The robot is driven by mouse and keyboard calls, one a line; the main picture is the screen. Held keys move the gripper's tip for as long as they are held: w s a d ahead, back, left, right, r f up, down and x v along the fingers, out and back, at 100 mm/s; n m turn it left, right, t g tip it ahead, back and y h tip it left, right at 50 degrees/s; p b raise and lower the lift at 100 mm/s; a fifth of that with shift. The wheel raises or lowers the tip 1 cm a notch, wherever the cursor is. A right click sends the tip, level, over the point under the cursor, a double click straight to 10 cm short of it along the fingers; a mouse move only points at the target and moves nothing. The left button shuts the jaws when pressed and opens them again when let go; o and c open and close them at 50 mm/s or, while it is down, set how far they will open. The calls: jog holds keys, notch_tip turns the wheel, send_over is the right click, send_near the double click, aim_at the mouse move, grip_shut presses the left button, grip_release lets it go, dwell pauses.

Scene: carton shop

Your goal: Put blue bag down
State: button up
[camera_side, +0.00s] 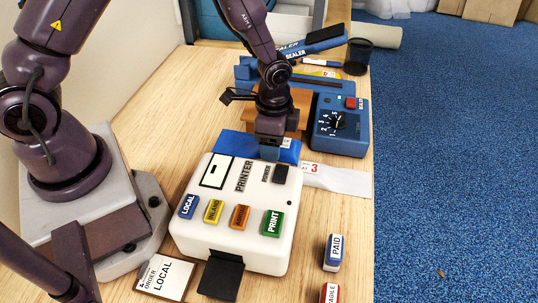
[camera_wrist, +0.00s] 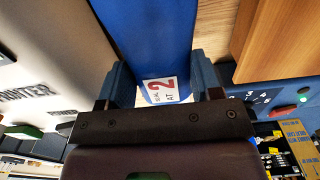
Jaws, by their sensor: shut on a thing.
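The blue bag (camera_side: 231,143) shows in the side view as a flat blue sheet behind the white printer. In the wrist view the blue bag (camera_wrist: 150,38) runs between my fingers, with a white label reading "SEAL AT 2" near its end. My gripper (camera_side: 269,150) points down behind the printer and is shut on the bag. The fingers also show in the wrist view (camera_wrist: 163,82), one on each side of the bag. Whether the bag touches the table is hidden by the printer and gripper.
The white printer (camera_side: 225,240) with coloured buttons stands in front. A blue sealer (camera_side: 341,125) with a dial and a brown wooden block (camera_side: 299,104) are behind. A pale bag (camera_side: 345,181) labelled 3 lies right. PAID stamp (camera_side: 334,252) stands near the front edge.

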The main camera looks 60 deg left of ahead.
jog(key=shift+f, duration=2)
jog(key=shift+f, duration=0.1)
jog(key=o, duration=1)
jog(key=shift+o, duration=0.2)
